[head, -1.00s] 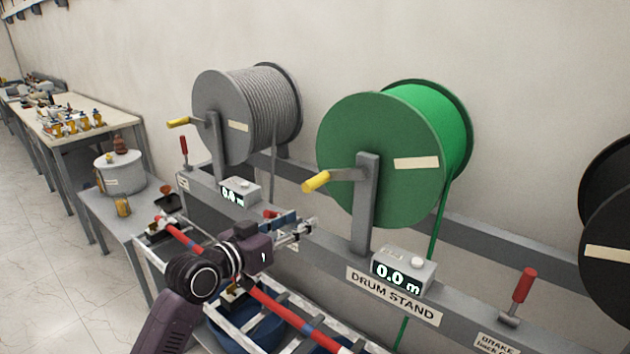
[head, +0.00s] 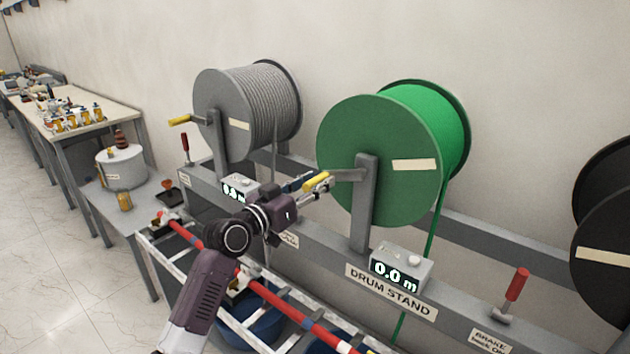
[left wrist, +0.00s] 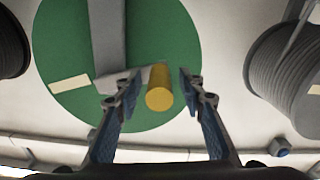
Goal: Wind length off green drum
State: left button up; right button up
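The green drum (head: 378,175) stands on the drum stand with a green line hanging from its right side. Its crank has a yellow handle (head: 316,182) on the left. My left gripper (head: 310,184) is at this handle in the head view. In the left wrist view the yellow handle (left wrist: 159,90) lies between the two open fingers (left wrist: 157,88), with a gap visible on each side. The counter (head: 399,268) below the drum reads 0.0 m. A red brake lever (head: 517,287) stands upright to the right. My right gripper is not in view.
A grey drum (head: 245,108) with its own yellow handle (head: 180,121) is to the left, a black drum (head: 602,225) at the right edge. A red and blue bar (head: 265,292) runs below my left arm. A side table (head: 150,208) carries a grey pot.

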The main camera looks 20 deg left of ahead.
pick_arm(q)
grip_shut()
dwell(0.4)
